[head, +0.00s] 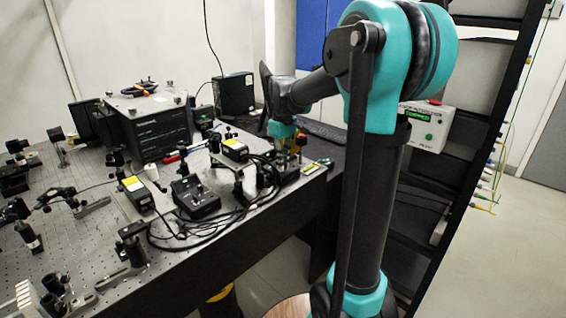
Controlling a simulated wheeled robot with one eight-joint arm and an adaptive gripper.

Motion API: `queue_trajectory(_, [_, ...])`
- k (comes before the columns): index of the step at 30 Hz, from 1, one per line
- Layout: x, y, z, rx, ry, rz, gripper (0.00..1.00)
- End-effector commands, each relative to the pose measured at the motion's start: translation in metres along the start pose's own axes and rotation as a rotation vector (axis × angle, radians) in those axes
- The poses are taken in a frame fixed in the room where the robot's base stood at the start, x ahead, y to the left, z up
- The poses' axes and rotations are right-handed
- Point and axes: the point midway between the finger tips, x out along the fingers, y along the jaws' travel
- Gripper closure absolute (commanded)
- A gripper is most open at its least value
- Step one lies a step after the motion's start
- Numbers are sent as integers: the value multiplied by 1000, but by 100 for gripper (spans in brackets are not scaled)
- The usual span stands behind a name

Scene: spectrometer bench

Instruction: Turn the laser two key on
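My gripper (294,148) points down at the right end of the optical bench, above a small black control box (287,172). The fingers are small and dark here, and I cannot tell whether they are open, shut or touching the box. No key can be made out on this box; my gripper covers part of it. A second black control box (196,197) stands to the left, nearer the front edge, with small knobs on top. Two black modules with yellow labels, one behind (235,150) and one at left (137,192), stand near the boxes. No label tells which is laser two.
Black cables (205,232) coil along the bench front between the boxes. Optic mounts crowd the left bench (85,255). A large black unit (155,125) and a keyboard (322,131) are behind. A white emergency panel (427,128) is at right beside a dark rack.

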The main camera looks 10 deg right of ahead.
Motion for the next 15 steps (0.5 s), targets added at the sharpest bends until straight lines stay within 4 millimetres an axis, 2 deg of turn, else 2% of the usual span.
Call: queue_trajectory(15, [0,0,0,29,0,0,100])
